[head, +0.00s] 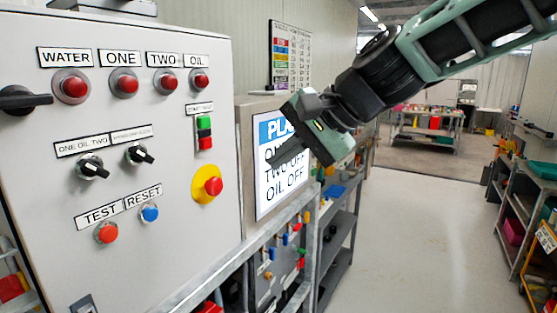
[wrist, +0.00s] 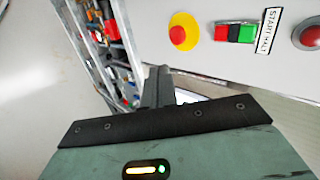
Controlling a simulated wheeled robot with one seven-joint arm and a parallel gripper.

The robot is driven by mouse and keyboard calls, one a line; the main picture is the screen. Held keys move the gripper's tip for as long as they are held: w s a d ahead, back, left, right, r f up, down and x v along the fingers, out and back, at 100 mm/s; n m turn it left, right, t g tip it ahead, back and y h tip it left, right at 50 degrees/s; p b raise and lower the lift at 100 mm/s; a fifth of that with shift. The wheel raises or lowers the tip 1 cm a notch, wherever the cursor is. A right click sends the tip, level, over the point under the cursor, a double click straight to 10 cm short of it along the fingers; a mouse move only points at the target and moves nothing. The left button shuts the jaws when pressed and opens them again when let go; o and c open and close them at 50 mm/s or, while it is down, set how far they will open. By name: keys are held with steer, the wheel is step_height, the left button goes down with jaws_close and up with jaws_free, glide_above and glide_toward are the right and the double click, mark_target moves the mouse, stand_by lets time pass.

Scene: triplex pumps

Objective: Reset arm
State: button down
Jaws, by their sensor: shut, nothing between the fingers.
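My arm reaches in from the upper right of the head view. My gripper (head: 277,160) hangs in front of the display screen (head: 268,190), to the right of the grey control panel (head: 130,225). It covers part of the screen's text. In the wrist view my gripper (wrist: 158,75) is seen from behind, with its fingers close together and nothing held. The panel's red emergency button on its yellow base (wrist: 184,32) and the green and red start/halt switch (wrist: 235,33) lie beyond it. No contact with the panel is visible.
The panel carries red lamps, black selector knobs (head: 92,167), an orange test button (head: 106,232) and a blue reset button (head: 150,213). Metal shelving (head: 335,250) stands below and behind the screen. A clear floor aisle (head: 430,230) runs to the right, with shelves (head: 515,210) at its far side.

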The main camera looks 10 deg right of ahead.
steer(key=s+d+f+n+g+h, duration=0.2)
steer(key=s+d+f+n+h, duration=0.1)
steer(key=s+f+n, duration=0.4)
steer(key=s+d+f+n+g+h, duration=0.3)
steer(key=s+f+n, duration=0.4)
steer(key=s+f, duration=0.6)
steer(key=s+d+h, duration=0.1)
steer(key=s+d, duration=0.1)
steer(key=s, duration=0.2)
